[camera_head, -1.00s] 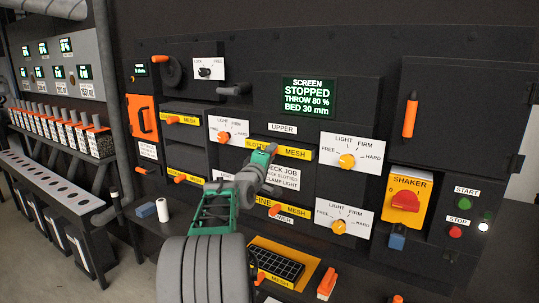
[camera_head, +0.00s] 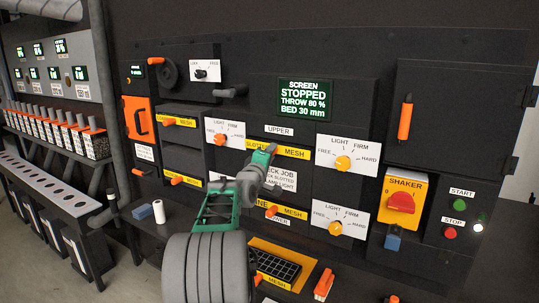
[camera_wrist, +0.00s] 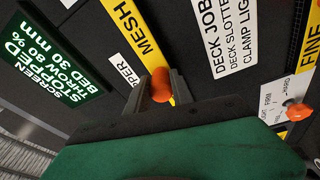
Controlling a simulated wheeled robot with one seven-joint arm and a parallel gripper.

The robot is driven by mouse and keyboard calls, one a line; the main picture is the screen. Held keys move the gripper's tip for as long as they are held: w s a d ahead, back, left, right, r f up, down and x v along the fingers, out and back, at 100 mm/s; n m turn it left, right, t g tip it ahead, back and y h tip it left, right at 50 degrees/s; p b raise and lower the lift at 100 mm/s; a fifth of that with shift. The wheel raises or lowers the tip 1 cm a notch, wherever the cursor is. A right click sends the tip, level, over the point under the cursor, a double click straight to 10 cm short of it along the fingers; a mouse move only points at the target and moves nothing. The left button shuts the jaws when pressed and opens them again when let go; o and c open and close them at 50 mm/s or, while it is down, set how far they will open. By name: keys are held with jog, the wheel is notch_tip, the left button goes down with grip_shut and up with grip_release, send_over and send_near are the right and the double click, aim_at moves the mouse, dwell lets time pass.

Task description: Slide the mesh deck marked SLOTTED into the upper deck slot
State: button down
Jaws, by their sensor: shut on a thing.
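The SLOTTED mesh deck shows its yellow front strip (camera_head: 296,153) just below the UPPER label (camera_head: 279,130), at the upper deck slot. The strip looks almost flush with the black panel, but I cannot tell how deep the deck sits. My gripper (camera_head: 273,149) is in front of the strip and hides part of its lettering. In the wrist view my gripper (camera_wrist: 160,92) is shut on the deck's orange knob (camera_wrist: 161,84), with a finger on each side. The yellow strip (camera_wrist: 135,32) runs behind the fingers.
The FINE mesh deck (camera_head: 292,213) is at the lower slot. Clamp dials (camera_head: 343,163) (camera_head: 335,228) sit right of both slots. A screen (camera_head: 306,100) reads STOPPED. Another mesh deck (camera_head: 285,280) lies below. The job card (camera_head: 285,180) is partly covered by my arm.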

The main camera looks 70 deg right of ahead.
jog(key=shift+d+r, duration=0.25)
jog(key=shift+d, duration=0.1)
jog(key=c, duration=1.2)
grip_release()
jog(key=shift+f, duration=0.1)
jog(key=shift+o, duration=0.8)
jog(key=shift+f, duration=0.3)
jog(key=a+b, duration=0.2)
jog(key=a, duration=0.6)
jog(key=shift+s+f, duration=0.15)
jog(key=shift+d, duration=0.1)
